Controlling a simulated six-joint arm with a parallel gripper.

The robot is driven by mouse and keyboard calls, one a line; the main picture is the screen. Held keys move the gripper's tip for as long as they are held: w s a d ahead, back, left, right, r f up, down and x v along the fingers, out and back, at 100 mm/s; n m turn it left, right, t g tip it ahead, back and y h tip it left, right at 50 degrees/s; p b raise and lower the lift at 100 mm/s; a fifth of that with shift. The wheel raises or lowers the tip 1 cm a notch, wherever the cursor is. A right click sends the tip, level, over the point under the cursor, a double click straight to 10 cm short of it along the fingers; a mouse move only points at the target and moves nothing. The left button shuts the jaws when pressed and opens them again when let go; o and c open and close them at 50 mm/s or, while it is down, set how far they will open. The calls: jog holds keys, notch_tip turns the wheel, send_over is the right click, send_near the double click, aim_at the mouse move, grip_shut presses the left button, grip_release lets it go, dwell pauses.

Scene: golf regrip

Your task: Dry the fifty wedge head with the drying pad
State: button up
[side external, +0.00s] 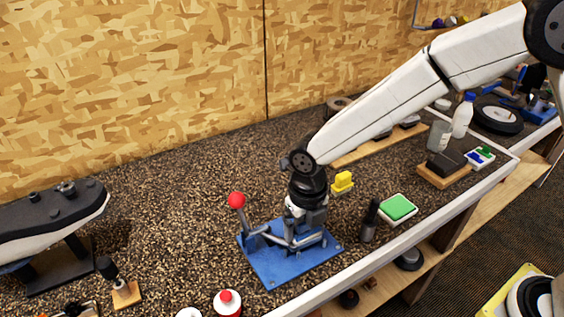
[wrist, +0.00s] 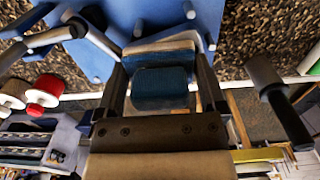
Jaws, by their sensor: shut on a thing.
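My gripper (side external: 308,214) is low over a blue metal base (side external: 272,268) that carries a grey clamp with a red ball knob (side external: 237,200). In the wrist view my gripper (wrist: 160,68) is shut on a blue block with a pale upper layer (wrist: 162,90), which looks like the drying pad. The block sits between both fingers, close to the fixture's grey bars. I cannot make out the fifty wedge head; the gripper and clamp parts crowd that spot. Whether the pad touches anything in the clamp is unclear.
A dark upright cylinder (side external: 370,221) stands just right of the fixture, beside a white tray with a green top (side external: 398,207). A yellow block (side external: 343,181) is behind. A red-capped bottle (side external: 228,302) stands in front.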

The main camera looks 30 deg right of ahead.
jog(key=shift+s+d+f, duration=0.2)
jog(key=shift+d+f, duration=0.05)
jog(key=shift+w+a+r, duration=0.1)
jog(key=shift+r, duration=3.55)
